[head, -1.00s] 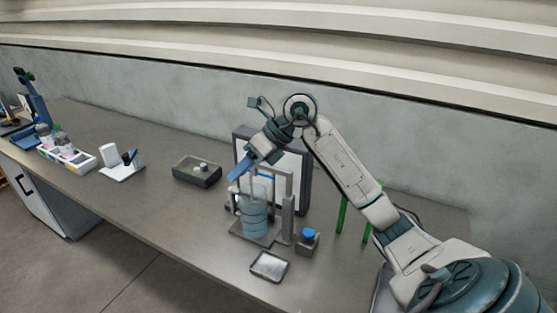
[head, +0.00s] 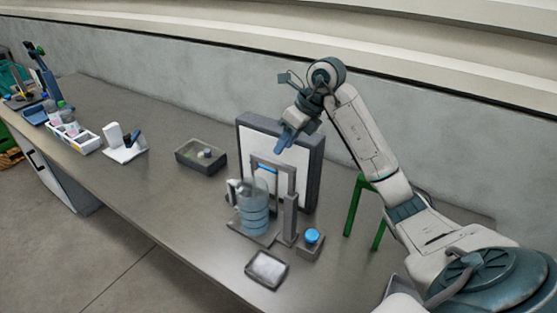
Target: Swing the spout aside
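A grey stand (head: 290,212) with an upright frame is on the bench at centre. A clear bluish ribbed vessel (head: 254,218) stands at it. A small pale grey part that looks like the spout (head: 240,187) is at the vessel's upper left; its exact shape is blurred. My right gripper (head: 286,140) has blue fingers pointing down and left. It is above the stand, in front of the framed white panel, apart from the spout. Whether its fingers are open is too small to tell. My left gripper is out of view.
A box with a blue button (head: 311,238) and a shallow tray (head: 266,284) are in front of the stand. A dark-framed white panel (head: 314,160) is behind it. A dark box (head: 188,160) is left. A green frame (head: 353,206) is right. The bench between is bare.

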